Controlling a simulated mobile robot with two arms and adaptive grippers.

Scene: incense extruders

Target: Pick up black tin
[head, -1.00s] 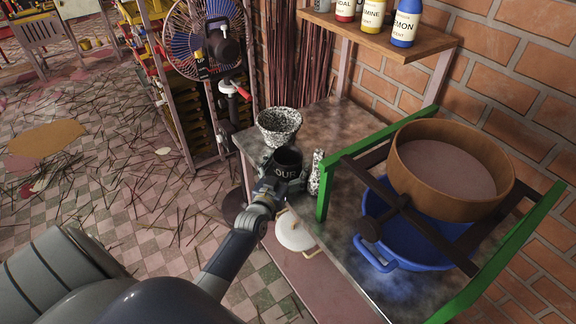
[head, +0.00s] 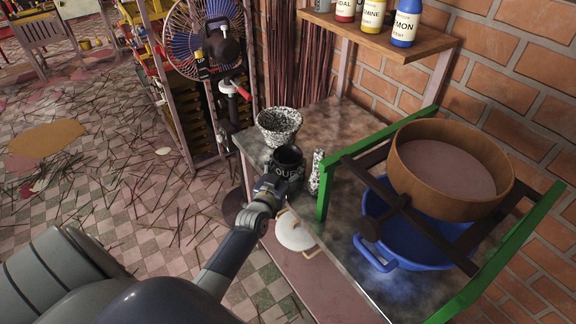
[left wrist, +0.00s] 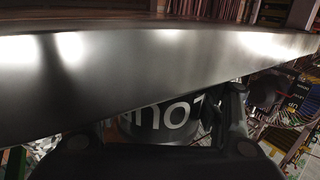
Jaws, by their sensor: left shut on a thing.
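The black tin (head: 287,160) has pale lettering on its side and an open, dark top. It is at the left edge of the grey worktop, between a speckled bowl and a small speckled bottle. My left gripper (head: 271,184) is shut on the tin from the near side. In the left wrist view the tin (left wrist: 165,116) shows between the two fingers, its letters upside down. I cannot tell whether its base touches the worktop. My right gripper is not in view.
The black-and-white speckled bowl (head: 279,125) stands close behind the tin, and the speckled bottle (head: 316,172) close to its right. A green rail (head: 322,190) and a blue basin (head: 408,240) are further right. A white lidded pot (head: 295,232) sits below the worktop edge.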

